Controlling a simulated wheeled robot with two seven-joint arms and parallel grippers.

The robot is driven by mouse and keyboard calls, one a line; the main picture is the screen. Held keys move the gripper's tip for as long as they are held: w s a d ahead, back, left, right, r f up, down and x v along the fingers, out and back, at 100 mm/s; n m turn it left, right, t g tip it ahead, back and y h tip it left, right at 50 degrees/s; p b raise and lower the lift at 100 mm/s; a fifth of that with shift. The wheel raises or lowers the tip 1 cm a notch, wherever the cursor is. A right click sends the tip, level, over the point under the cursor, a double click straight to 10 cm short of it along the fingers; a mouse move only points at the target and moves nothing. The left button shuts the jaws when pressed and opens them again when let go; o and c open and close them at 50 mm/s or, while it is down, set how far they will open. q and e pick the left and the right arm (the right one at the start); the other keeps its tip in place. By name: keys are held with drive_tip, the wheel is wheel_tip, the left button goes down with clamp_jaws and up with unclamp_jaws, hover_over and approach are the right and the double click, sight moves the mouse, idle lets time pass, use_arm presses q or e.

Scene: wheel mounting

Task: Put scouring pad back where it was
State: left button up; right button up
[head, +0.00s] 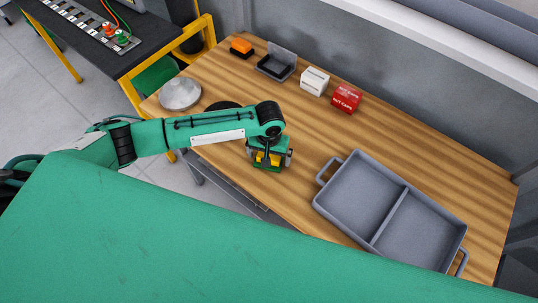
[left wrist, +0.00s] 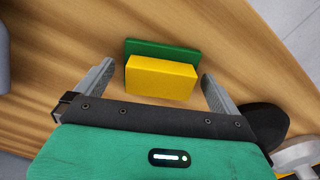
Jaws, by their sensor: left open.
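The scouring pad (head: 260,158) is a yellow block with a green slab under it, on the wooden table near its front edge. It also shows in the left wrist view (left wrist: 161,78), its green part (left wrist: 150,48) showing past the far side of the yellow. My left gripper (head: 270,158) is open above it in the head view. In the left wrist view the two fingers (left wrist: 157,84) stand on either side of the yellow block, with a gap at each side. My right gripper is not in view.
A grey two-compartment tray (head: 375,230) stands empty at the right. At the back are an orange-and-black item (head: 241,47), a grey open box (head: 277,66), a white box (head: 314,81) and a red box (head: 347,98). A grey round item (head: 180,94) lies left, beside a black disc (head: 222,105).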

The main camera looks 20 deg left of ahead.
use_arm(q)
wheel_tip(320, 180, up, 12)
drive_tip(key=b, duration=0.1)
drive_tip(key=shift+b, duration=0.4)
drive_tip(key=shift+f, duration=0.1)
